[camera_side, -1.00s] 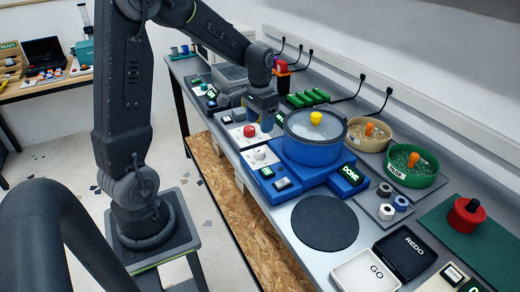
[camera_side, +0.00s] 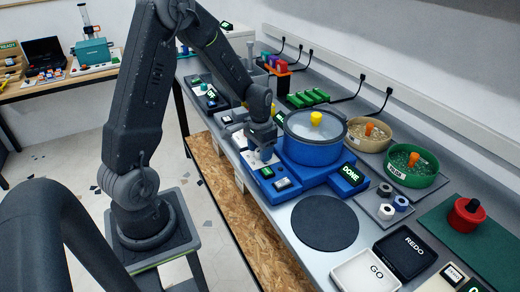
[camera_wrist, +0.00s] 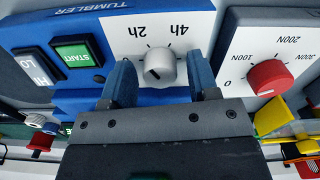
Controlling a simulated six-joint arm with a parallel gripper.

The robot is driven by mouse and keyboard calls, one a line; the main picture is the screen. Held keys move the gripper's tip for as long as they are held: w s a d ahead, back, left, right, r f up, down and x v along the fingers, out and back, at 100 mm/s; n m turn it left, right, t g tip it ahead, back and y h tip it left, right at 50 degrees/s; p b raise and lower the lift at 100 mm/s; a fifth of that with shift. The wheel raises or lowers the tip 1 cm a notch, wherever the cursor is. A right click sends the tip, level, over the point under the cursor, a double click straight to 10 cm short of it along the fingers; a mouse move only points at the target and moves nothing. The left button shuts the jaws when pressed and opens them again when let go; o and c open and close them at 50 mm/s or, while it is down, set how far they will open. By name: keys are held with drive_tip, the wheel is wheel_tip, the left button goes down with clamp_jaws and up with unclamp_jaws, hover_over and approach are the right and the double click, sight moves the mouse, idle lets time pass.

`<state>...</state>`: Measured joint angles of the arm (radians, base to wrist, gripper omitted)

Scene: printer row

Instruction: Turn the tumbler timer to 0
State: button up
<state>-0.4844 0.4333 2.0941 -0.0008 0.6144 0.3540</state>
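The tumbler (camera_side: 312,155) is a blue machine with a round clear lid and a yellow knob on top. Its timer knob (camera_wrist: 160,65) is light grey on a white dial plate (camera_wrist: 185,22) with 2h and 4h upside down in the wrist view. A dark mark shows at the knob's lower left; I cannot read its setting surely. In the side view my gripper (camera_side: 262,157) is over the timer plate and hides the knob.
A green START button (camera_wrist: 75,54) and a HI/LO switch (camera_wrist: 35,67) sit left of the timer in the wrist view. A red force knob (camera_wrist: 268,77) is on the neighbouring panel at right. A DONE display (camera_side: 351,174) is on the tumbler's front.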

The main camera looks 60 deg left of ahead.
drive_tip(key=c, duration=0.8)
drive_tip(key=shift+n, duration=0.4)
drive_tip(key=n, duration=0.5)
drive_tip(key=shift+n, duration=0.3)
drive_tip(key=shift+c, duration=0.2)
drive_tip(key=n, duration=0.5)
drive_tip(key=shift+n, duration=0.3)
drive_tip(key=o, duration=0.9)
drive_tip(key=shift+o, duration=0.2)
drive_tip(key=shift+r, duration=0.1)
